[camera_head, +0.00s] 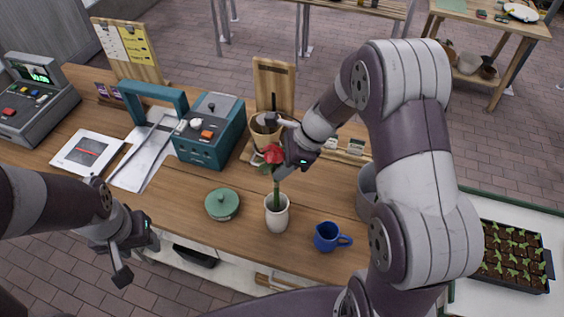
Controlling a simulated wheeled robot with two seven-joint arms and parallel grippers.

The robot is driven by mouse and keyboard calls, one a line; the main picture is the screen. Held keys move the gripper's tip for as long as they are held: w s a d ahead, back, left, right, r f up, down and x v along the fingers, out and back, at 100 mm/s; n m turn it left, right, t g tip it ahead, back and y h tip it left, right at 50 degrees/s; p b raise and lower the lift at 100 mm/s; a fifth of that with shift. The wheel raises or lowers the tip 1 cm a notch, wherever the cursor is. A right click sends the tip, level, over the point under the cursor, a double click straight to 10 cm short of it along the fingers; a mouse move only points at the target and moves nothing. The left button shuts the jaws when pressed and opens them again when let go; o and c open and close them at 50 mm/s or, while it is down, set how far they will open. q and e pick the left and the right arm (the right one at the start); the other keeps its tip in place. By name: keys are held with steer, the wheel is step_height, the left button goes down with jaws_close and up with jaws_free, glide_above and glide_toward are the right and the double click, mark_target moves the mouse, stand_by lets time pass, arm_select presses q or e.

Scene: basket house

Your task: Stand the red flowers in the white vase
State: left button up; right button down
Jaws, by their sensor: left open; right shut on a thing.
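The red flowers (273,155) are upright above the white vase (277,214). Their green stem (276,194) reaches down to the vase mouth and its lower end appears to be inside it. My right gripper (284,160) is shut at the flower head, on the red flowers. The vase stands upright on the wooden counter. My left gripper (133,262) is open and empty, in front of the counter's near edge at lower left. I cannot tell how deep the stem sits.
A blue mug (329,237) stands right of the vase and a green lidded dish (222,204) stands left of it. A teal machine (207,131), a cash register (35,100) and a wooden board (273,84) stand further back. A seedling tray (513,254) is at right.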

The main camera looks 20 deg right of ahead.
step_height(320, 180, down, 7)
steer(key=b, duration=0.4)
steer(key=shift+w+r, duration=0.2)
steer(key=shift+w+d, duration=0.1)
steer(key=c, duration=0.9)
jaws_free()
steer(key=shift+r, duration=0.1)
steer(key=p+v, duration=0.1)
steer(key=v, duration=1.1)
steer(key=shift+r, duration=0.25)
